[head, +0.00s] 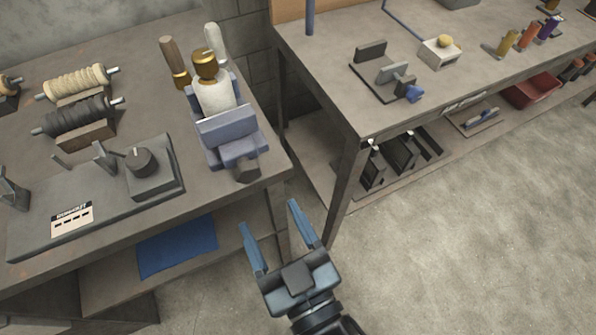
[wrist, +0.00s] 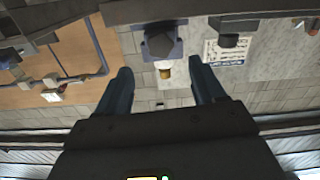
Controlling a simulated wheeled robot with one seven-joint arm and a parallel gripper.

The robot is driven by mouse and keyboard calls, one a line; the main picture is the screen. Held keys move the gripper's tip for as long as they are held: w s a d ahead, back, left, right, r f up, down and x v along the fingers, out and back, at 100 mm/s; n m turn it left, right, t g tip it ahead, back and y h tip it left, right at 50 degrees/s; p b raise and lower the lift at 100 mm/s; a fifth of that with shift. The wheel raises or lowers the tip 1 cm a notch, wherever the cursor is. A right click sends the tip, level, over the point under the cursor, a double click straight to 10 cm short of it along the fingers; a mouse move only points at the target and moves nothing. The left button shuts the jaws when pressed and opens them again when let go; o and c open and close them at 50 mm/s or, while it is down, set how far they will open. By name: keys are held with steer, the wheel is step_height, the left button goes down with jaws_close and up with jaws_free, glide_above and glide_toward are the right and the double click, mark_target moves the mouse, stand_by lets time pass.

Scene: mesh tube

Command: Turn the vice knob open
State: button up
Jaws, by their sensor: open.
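The blue-grey vice (head: 228,135) stands at the front right corner of the left bench, with a gold-topped white piece upright in its jaws. Its dark knob (head: 247,169) juts from the front, at the bench edge. In the wrist view, which looks upside down, the knob (wrist: 159,44) shows at top centre, ahead of and between my fingers, with the gold piece (wrist: 166,73) beyond it. My gripper (head: 269,216) is open and empty, in front of the bench edge, apart from the knob. Its blue fingers (wrist: 160,88) also show in the wrist view.
A panel with a dark round knob (head: 141,160) lies left of the vice. Two wound spools (head: 78,83) and wooden-handled tools (head: 174,62) stand behind. The right bench (head: 330,75) carries a small blue-knobbed fixture (head: 385,75). The floor (head: 470,220) at right is clear.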

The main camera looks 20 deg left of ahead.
mark_target(247, 178)
steer(key=shift+p+x, duration=0.8)
steer(key=shift+x, duration=3.15)
steer(key=shift+r, duration=0.2)
steer(key=shift+c, duration=0.5)
steer(key=c, duration=1)
steer(key=shift+o, duration=0.2)
steer(key=n+p, duration=0.1)
steer(key=n, duration=0.2)
steer(key=n+p, duration=0.1)
steer(key=n, duration=0.2)
steer(key=shift+p, duration=0.3)
steer(key=n, duration=0.4)
steer(key=shift+s+a+p, duration=0.1)
steer(key=shift+p, duration=0.25)
steer(key=shift+f+n, duration=0.2)
steer(key=shift+n, duration=1.8)
